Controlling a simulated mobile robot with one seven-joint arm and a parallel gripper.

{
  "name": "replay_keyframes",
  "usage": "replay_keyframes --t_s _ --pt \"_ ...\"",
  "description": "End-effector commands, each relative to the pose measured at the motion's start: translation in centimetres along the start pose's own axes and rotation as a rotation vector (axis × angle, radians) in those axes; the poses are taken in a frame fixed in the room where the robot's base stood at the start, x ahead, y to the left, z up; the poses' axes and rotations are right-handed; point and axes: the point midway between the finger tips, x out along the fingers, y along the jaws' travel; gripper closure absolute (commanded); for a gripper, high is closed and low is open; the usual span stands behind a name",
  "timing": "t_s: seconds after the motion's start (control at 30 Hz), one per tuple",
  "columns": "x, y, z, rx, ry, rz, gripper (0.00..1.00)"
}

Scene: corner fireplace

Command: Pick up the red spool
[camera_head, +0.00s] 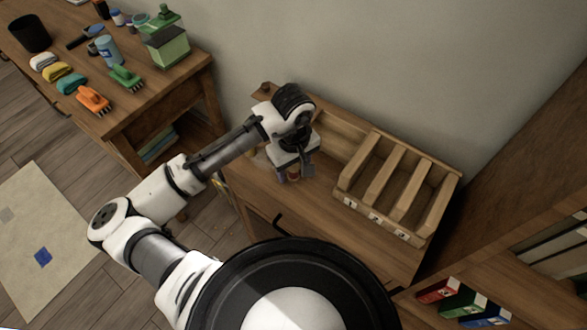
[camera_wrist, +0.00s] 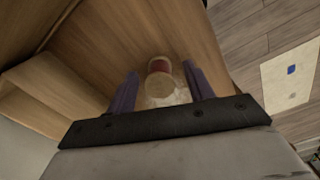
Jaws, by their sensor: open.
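My gripper (camera_wrist: 160,72) is open, with one dark finger on each side of the spool. There is a visible gap on both sides, and I cannot tell whether either finger touches it. In the head view my gripper (camera_head: 296,172) points down at the cabinet top, and it mostly hides the spool; only a small reddish bit shows beneath it.
A wooden divided tray (camera_head: 345,201) stands on the cabinet right of my gripper, close to the wall. A workbench (camera_head: 150,103) with brushes, cloths and containers is at upper left. A bookshelf (camera_head: 500,228) rises at right. A pale rug (camera_head: 40,225) lies on the floor.

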Motion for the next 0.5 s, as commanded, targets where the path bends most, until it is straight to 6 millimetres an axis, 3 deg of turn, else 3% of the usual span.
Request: replay_keyframes --t_s 0.07,0.4,0.5 --pt "-0.01 0.01 0.01 0.000 0.000 0.000 0.52" --pt "-0.03 0.01 0.01 0.000 0.000 0.000 0.95" --pt "-0.04 0.01 0.01 0.000 0.000 0.000 0.95"
